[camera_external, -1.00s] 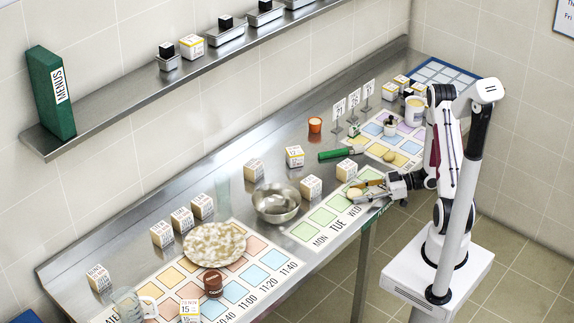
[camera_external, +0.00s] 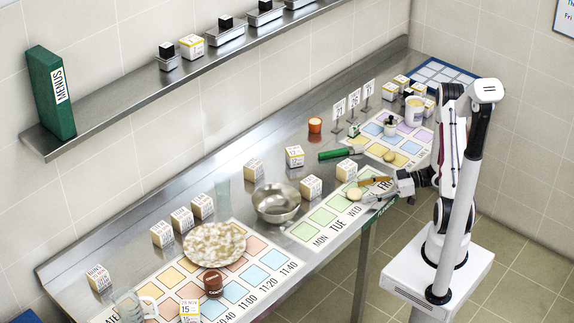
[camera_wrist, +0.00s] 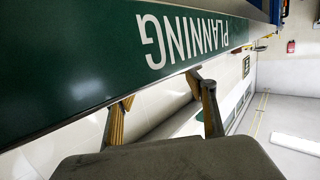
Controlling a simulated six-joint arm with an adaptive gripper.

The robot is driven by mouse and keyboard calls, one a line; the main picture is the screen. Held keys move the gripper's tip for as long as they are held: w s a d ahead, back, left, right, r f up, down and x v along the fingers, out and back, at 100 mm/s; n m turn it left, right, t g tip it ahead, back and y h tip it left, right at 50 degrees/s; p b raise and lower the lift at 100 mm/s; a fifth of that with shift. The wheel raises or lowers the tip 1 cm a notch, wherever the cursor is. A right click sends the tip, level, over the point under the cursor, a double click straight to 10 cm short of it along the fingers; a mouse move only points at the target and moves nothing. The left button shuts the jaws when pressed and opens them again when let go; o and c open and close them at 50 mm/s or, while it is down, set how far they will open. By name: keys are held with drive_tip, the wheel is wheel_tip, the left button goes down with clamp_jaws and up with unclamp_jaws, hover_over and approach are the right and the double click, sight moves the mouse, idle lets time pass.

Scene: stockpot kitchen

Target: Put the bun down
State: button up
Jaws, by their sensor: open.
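A small pale, round bun (camera_external: 354,194) rests on the green-squared day mat (camera_external: 303,231), near the word WED. My gripper (camera_external: 371,189) is just to the right of the bun, low at the table's front edge, with its fingers pointing toward it. A small gap seems to show between the fingers and the bun. In the wrist view my gripper (camera_wrist: 162,90) has its two fingers spread, with nothing held between them. That view shows a green edge lettered PLANNING (camera_wrist: 195,38); the bun is not visible there.
A white labelled cube (camera_external: 346,169) and a green-handled tool (camera_external: 338,154) lie behind the bun. A metal bowl (camera_external: 276,203) and another cube (camera_external: 311,187) stand to the left. Another small round item (camera_external: 389,156) sits on the coloured mat behind.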

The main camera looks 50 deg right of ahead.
drive_tip(key=shift+v, duration=4.55)
